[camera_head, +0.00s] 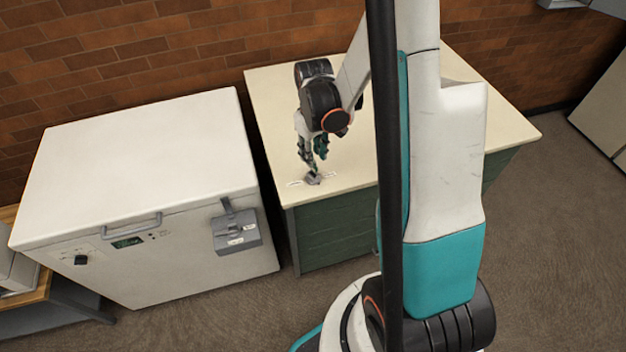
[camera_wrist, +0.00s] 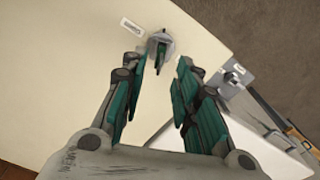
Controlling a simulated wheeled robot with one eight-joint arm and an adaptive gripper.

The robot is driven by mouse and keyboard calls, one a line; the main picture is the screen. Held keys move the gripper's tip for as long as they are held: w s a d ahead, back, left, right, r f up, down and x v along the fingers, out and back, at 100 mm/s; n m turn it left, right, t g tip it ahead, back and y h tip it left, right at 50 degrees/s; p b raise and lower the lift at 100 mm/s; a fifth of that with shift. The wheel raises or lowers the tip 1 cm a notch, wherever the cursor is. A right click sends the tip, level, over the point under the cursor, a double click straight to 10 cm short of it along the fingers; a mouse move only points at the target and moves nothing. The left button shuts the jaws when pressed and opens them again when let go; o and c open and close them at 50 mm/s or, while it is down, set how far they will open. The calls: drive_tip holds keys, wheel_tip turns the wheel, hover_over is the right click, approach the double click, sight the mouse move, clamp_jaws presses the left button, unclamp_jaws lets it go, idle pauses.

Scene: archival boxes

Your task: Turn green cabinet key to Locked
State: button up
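The green cabinet (camera_head: 335,228) has a cream top. A small grey lock (camera_head: 313,179) sits on that top near its front edge. In the wrist view the lock (camera_wrist: 167,38) holds a dark upright key (camera_wrist: 160,50). A white label (camera_wrist: 131,26) lies beside the lock, its text too small to read. My gripper (camera_head: 312,163) points down just above the lock. In the wrist view my gripper (camera_wrist: 162,64) is open, its green-padded fingers apart on either side of the key's line. I cannot tell whether either finger touches the key.
A white chest-like unit (camera_head: 140,150) stands left of the cabinet, with a grey box (camera_head: 236,232) on its front. A brick wall (camera_head: 150,45) is behind. The rest of the cream top (camera_head: 275,110) looks clear. Carpet (camera_head: 560,200) lies open at right.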

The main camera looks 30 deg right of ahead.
drive_tip(key=shift+f+b, duration=1.9)
drive_tip(key=shift+f, duration=0.5)
drive_tip(key=shift+c, duration=0.3)
clamp_jaws()
